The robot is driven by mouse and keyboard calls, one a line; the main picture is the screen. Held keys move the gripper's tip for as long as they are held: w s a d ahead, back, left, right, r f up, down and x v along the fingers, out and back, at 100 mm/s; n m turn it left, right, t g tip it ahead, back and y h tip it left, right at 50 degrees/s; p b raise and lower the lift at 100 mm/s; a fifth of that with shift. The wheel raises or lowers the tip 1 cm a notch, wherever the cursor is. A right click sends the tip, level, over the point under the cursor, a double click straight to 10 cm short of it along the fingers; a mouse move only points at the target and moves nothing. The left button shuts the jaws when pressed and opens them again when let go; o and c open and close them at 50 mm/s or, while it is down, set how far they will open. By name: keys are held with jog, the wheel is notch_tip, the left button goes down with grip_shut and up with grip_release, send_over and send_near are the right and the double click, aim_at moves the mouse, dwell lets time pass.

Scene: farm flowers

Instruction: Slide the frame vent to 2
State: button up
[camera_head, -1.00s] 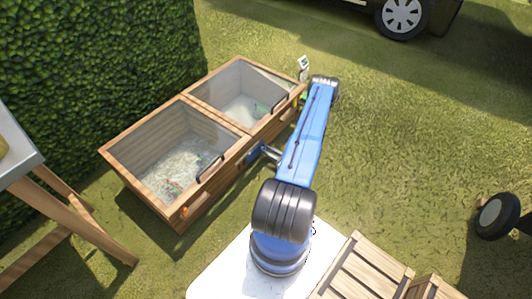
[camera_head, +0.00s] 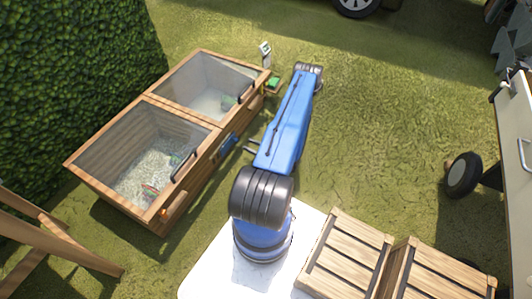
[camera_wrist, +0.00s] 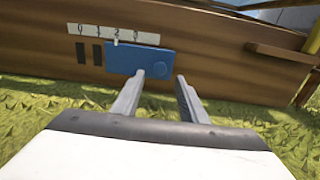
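The frame vent is a blue slide plate (camera_wrist: 128,60) with a round blue knob (camera_wrist: 160,71) on the wooden front of the cold frame. A white number strip (camera_wrist: 100,33) marked 0 to 3 runs above it. The plate's small white pointer appears under the 2. Two dark slots (camera_wrist: 90,53) show left of the plate. The vent also shows small in the head view (camera_head: 229,143). My gripper (camera_wrist: 161,78) is open and empty, its fingers spread on either side of the knob in the wrist picture. In the head view my gripper (camera_head: 250,149) stands apart from the vent.
The two-lidded cold frame (camera_head: 150,205) stands along the hedge (camera_head: 70,70). Wooden crates (camera_head: 345,255) sit at the lower right. A wooden stand (camera_head: 60,240) is at the lower left. Open grass (camera_head: 400,100) lies to the right.

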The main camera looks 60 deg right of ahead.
jog(key=s, duration=1)
jog(key=shift+s+d, duration=0.15)
jog(key=shift+d, duration=0.25)
